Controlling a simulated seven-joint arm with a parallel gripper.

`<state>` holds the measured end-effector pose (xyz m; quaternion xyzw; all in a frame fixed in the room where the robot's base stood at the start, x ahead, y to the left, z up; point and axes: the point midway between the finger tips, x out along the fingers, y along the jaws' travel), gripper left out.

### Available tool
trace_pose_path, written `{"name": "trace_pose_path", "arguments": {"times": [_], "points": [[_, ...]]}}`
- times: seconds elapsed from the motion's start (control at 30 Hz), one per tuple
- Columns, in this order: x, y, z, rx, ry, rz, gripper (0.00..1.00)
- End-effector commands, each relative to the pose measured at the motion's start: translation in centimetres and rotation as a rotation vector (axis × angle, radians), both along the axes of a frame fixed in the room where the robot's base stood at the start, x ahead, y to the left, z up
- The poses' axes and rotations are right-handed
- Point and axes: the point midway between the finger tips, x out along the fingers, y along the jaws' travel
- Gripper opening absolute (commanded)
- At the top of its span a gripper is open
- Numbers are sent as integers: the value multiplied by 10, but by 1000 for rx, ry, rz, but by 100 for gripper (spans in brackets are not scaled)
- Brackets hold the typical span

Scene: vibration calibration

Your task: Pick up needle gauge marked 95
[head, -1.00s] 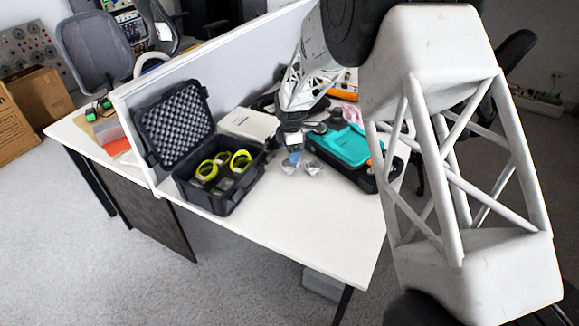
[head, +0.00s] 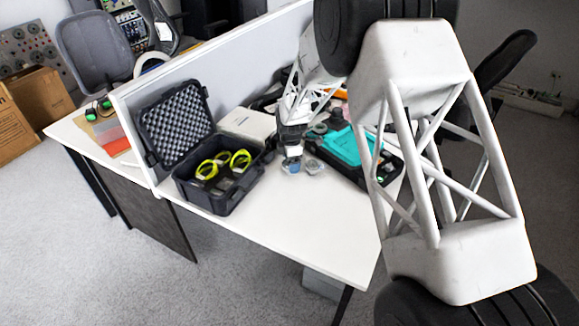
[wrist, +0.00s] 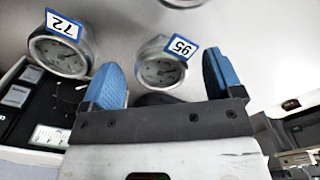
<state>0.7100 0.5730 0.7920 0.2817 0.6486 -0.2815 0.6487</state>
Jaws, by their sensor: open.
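The needle gauge marked 95 (wrist: 160,72) is a round silver dial with a blue-edged white label on its rim. In the wrist view it lies between the two blue fingertips of my gripper (wrist: 163,64), with space visible on both sides. My gripper is open and holds nothing. In the head view my gripper (head: 291,150) is low over the white desk, by small silver gauges whose labels are too small to read. A similar gauge marked 72 (wrist: 62,52) sits to the left in the wrist view. Part of another gauge (wrist: 182,2) shows at the top edge.
An open black case (head: 218,190) with yellow-green rings stands left of the gripper on the desk (head: 300,225). A teal-and-black case (head: 350,148) is close on the right. A white box (head: 247,123) and the grey divider (head: 215,62) lie behind. The desk's front is clear.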

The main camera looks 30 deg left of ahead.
Motion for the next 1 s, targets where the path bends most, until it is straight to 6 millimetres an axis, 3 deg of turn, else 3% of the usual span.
{"name": "trace_pose_path", "arguments": {"times": [0.2,0.7,0.77,1.0], "points": [[0,0,-12,0,0,0,86],[0,0,-12,0,0,0,86],[0,0,-12,0,0,0,80],[0,0,-12,0,0,0,43]]}}
